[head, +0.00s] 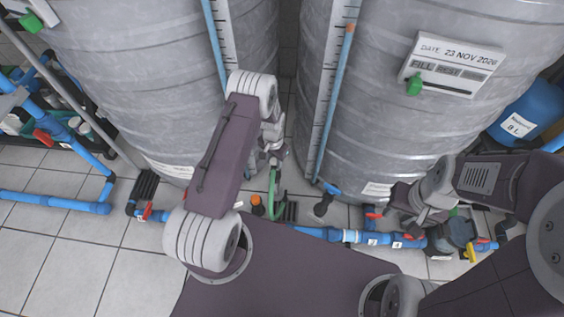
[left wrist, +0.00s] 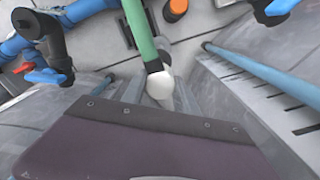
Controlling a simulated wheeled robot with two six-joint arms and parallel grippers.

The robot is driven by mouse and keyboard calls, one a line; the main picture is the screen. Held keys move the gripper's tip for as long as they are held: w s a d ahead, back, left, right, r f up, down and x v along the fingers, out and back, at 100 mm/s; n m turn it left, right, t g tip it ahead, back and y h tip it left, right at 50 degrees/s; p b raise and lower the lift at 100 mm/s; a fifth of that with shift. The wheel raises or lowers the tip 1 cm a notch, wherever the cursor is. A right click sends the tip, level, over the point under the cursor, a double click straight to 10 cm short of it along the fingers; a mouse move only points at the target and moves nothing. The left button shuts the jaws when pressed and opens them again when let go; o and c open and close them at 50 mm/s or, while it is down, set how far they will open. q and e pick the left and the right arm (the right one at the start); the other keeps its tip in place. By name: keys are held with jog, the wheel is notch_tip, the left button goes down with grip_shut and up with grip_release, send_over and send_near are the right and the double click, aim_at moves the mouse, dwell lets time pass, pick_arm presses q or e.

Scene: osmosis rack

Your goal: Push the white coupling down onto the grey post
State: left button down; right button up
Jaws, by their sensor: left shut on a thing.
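A white coupling (left wrist: 160,86) sits at the end of a green hose (left wrist: 140,32), just past a dark band, in the left wrist view. My left gripper (left wrist: 160,95) is shut on it, with grey fingers on both sides. In the head view my left gripper (head: 270,153) is between the two tanks, with the green hose (head: 272,192) hanging below it; the coupling is hidden there. A dark grey upright pipe (head: 322,206), possibly the post, stands right of the hose, apart from it. It also shows in the left wrist view (left wrist: 45,38). My right gripper (head: 412,207) is low at the right; its jaws are unclear.
Two large grey tanks (head: 150,90) (head: 430,130) stand close on either side. Blue pipes (head: 310,233) with red and blue valve handles run along the floor. An orange-capped item (head: 257,204) stands beside the hose. Open tiled floor (head: 80,260) lies at the left.

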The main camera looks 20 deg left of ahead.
aim_at(275, 174)
dwell(0.3)
pick_arm(q)
notch_tip(275, 174, down, 6)
jog(key=b, duration=0.5)
jog(key=shift+r, duration=0.1)
dwell(2.1)
jog(key=shift+f, duration=0.4)
dwell(0.3)
jog(key=c, duration=0.9)
grip_release()
jog(key=shift+o, duration=0.2)
